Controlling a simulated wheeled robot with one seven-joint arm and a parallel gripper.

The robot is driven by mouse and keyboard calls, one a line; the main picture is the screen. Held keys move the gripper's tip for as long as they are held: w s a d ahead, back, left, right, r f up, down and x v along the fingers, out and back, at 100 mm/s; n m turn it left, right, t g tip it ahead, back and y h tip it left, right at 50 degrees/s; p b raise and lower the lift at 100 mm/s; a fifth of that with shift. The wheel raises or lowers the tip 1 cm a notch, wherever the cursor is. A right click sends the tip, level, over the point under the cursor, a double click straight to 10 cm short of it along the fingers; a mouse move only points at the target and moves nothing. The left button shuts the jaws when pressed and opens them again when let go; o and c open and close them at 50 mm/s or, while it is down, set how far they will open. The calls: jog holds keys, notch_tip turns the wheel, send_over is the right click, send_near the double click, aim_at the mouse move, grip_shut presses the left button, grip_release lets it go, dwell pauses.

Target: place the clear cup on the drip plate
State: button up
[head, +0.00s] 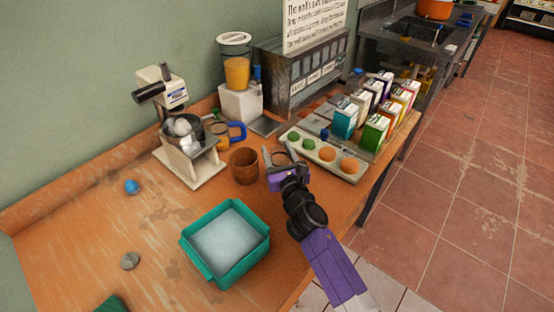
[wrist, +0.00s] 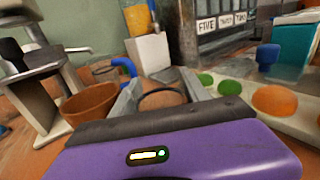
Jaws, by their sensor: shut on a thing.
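My gripper (head: 278,150) is above the wooden counter, its two fingers shut around the clear cup (head: 281,155). Only the dark round rim of the cup shows plainly, and its see-through walls are hard to make out. In the wrist view the cup's rim (wrist: 162,92) sits between the fingers. The drip plate (head: 266,125) is a flat grey plate at the foot of the white juice dispenser (head: 240,103). It lies beyond my gripper, toward the wall, and looks empty. In the wrist view the drip plate (wrist: 172,76) is partly hidden behind the fingers.
A brown pot (head: 244,168) stands just left of my gripper. A tray (head: 307,158) of green and orange round things lies to the right, with several cartons (head: 375,132) behind. A white mixer-like machine (head: 192,165) and a teal bin (head: 225,280) are at left.

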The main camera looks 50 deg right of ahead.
jog(key=shift+f, duration=0.65)
jog(key=shift+r, duration=0.1)
jog(key=o, duration=1.1)
jog(key=shift+o, duration=0.2)
